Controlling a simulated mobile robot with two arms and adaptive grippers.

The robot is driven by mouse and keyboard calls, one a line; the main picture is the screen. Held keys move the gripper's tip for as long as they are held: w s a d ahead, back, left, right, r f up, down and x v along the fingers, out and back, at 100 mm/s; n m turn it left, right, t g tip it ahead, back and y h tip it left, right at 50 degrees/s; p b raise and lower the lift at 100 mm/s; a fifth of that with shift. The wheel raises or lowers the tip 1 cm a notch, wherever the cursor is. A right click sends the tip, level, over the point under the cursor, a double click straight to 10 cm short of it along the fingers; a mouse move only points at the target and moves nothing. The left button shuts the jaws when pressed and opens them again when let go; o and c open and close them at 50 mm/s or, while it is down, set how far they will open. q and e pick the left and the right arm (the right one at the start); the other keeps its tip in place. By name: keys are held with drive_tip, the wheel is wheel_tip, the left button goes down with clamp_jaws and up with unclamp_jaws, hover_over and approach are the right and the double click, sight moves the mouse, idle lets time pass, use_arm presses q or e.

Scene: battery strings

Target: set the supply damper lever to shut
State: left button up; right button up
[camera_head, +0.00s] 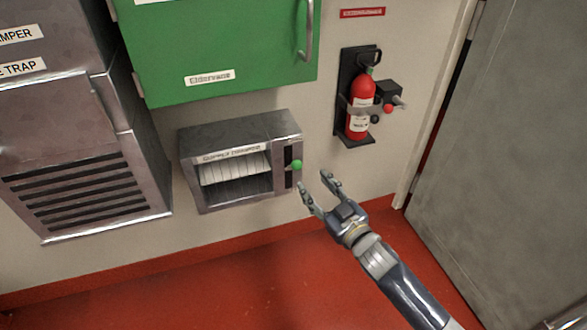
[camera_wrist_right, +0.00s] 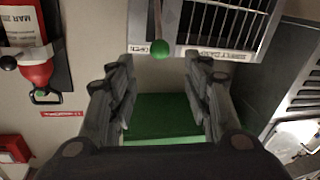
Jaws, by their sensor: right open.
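The supply damper box (camera_head: 243,130) is a grey metal unit low on the wall, with white louvre slats behind its front opening. Its lever ends in a green ball knob (camera_head: 297,165) that sticks out from a dark slot at the box's right side. My right gripper (camera_head: 314,184) is open and empty, just right of and below the knob, apart from it. In the right wrist view, the knob (camera_wrist_right: 162,48) shows beyond and between the open fingers, with the louvre (camera_wrist_right: 235,18) behind it. My left gripper is not in view.
A green cabinet (camera_head: 220,50) hangs above the box. A red fire extinguisher (camera_head: 360,105) is mounted to the right, near a grey door (camera_head: 510,150). A vented metal unit (camera_head: 80,180) stands left. Red floor (camera_head: 230,285) below is clear.

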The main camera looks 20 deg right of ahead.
sight(299, 168)
drive_tip(key=b+x, duration=0.1)
drive_tip(key=x, duration=0.7)
drive_tip(key=shift+w, duration=0.25)
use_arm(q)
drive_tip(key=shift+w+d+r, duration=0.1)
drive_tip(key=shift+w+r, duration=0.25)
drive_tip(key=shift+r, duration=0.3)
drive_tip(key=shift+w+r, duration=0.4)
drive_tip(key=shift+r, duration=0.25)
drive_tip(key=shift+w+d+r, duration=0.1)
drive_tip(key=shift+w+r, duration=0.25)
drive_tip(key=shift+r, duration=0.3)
use_arm(e)
drive_tip(key=shift+x, duration=0.95)
drive_tip(key=shift+c, duration=0.6)
clamp_jaws()
